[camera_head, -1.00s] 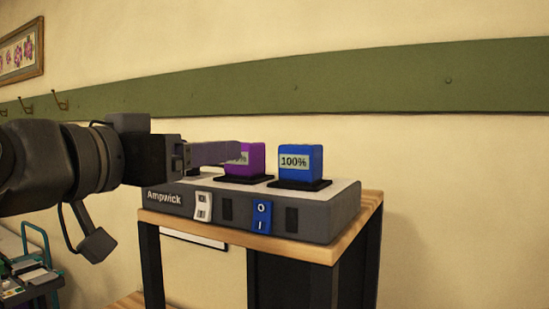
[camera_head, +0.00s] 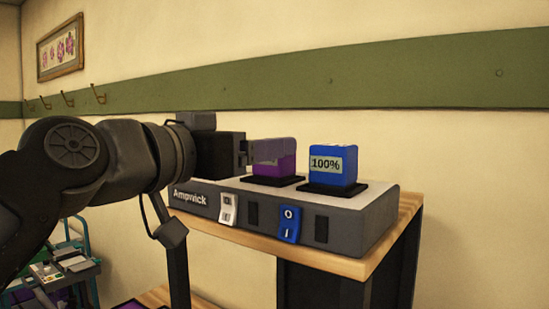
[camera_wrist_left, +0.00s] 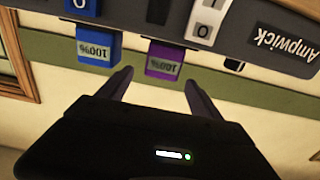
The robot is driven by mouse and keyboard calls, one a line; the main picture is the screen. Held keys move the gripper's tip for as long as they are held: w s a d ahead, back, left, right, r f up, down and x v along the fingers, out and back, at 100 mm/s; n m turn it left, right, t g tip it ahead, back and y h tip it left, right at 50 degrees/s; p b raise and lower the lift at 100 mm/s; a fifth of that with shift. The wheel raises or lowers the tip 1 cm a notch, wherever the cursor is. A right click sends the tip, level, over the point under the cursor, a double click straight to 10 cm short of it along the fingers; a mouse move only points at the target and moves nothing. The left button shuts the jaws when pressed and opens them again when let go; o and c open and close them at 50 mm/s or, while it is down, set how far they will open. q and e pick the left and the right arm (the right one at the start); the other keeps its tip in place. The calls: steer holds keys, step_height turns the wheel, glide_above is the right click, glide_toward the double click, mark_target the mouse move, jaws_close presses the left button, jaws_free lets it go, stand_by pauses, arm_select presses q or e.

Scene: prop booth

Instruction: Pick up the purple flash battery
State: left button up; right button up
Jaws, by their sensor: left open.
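The purple flash battery (camera_head: 282,166) sits upright in a black slot on the grey charger (camera_head: 345,222). In the head view, my left gripper (camera_head: 270,150) comes in from the left and its finger hides part of the battery. In the left wrist view, which is upside down, the purple battery (camera_wrist_left: 164,60) shows its 100% label between the tips of my open left gripper (camera_wrist_left: 158,82). I cannot tell whether the fingers touch it. My right gripper is not in view.
A blue battery (camera_head: 333,163) marked 100% stands just right of the purple one, close to my left finger. The charger has switches on its front and rests on a wooden-topped stand (camera_head: 408,222). A cart (camera_head: 60,275) stands at lower left.

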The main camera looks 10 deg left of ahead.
arm_select(q)
steer(key=shift+w+d+r+p, duration=0.1)
steer(key=shift+w+p, duration=0.2)
steer(key=shift+p, duration=0.1)
steer(key=p+x, duration=0.2)
steer(key=x, duration=0.1)
steer(key=shift+w, duration=0.3)
steer(key=shift+w+d, duration=0.25)
steer(key=shift+w, duration=0.2)
steer(key=shift+c, duration=0.3)
jaws_close()
